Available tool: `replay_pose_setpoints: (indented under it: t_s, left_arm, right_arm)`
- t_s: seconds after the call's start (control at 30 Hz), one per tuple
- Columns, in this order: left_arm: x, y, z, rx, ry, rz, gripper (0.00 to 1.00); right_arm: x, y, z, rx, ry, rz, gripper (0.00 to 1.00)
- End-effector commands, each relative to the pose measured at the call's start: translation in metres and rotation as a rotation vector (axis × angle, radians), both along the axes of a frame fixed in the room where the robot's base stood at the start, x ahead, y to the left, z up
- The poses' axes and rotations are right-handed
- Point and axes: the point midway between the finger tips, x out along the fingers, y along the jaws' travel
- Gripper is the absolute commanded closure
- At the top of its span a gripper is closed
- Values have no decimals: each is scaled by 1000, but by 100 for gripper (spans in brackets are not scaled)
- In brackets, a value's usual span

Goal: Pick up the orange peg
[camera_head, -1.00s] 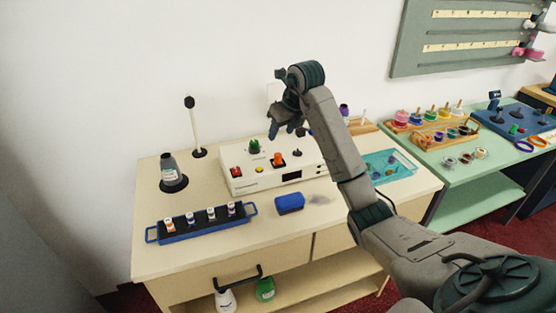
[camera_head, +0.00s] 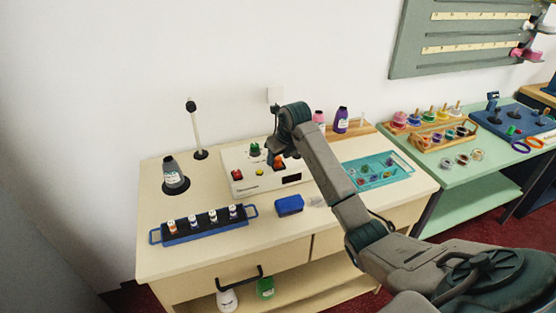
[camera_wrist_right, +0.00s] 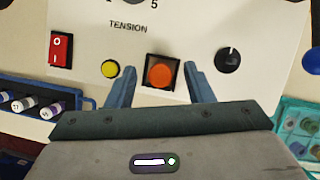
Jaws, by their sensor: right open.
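The orange peg (camera_wrist_right: 160,74) sits in a dark square socket on the white control box, under the word TENSION. In the head view the peg (camera_head: 279,163) shows only partly, beside my wrist. My right gripper (camera_head: 284,157) is over the box, pointing down. In the right wrist view its two blue fingers are open, one on each side of the peg, with gaps between them and it. Nothing is held. My left gripper is not in view.
The white box (camera_head: 238,182) also carries a red rocker switch (camera_wrist_right: 61,50), a yellow button (camera_wrist_right: 110,69) and a black knob (camera_wrist_right: 229,59). A blue block (camera_head: 289,205), a vial rack (camera_head: 203,236) and a teal tray (camera_head: 404,166) lie around it.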

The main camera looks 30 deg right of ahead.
Motion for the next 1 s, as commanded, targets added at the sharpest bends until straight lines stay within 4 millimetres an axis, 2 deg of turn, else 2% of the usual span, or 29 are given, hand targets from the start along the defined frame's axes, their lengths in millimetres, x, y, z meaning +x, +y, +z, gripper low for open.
replay_pose_setpoints:
  t_s: [0.17, 0.27, 0.4, 0.43, 0.77, 1.0]
  left_arm:
    - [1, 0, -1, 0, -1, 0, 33]
    - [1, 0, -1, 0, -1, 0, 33]
    - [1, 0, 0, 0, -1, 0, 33]
    - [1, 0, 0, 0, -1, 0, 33]
    - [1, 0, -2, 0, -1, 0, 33]
    - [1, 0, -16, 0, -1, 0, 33]
  right_arm:
    - [0, 0, -1, 0, -1, 0, 53]
    - [0, 0, -1, 0, 0, 0, 68]
    - [0, 0, -1, -1, -1, 0, 96]
    - [0, 0, 0, -1, -1, 0, 100]
    - [0, 0, 1, -1, -2, 0, 100]
    - [1, -1, 22, -2, -5, 0, 100]
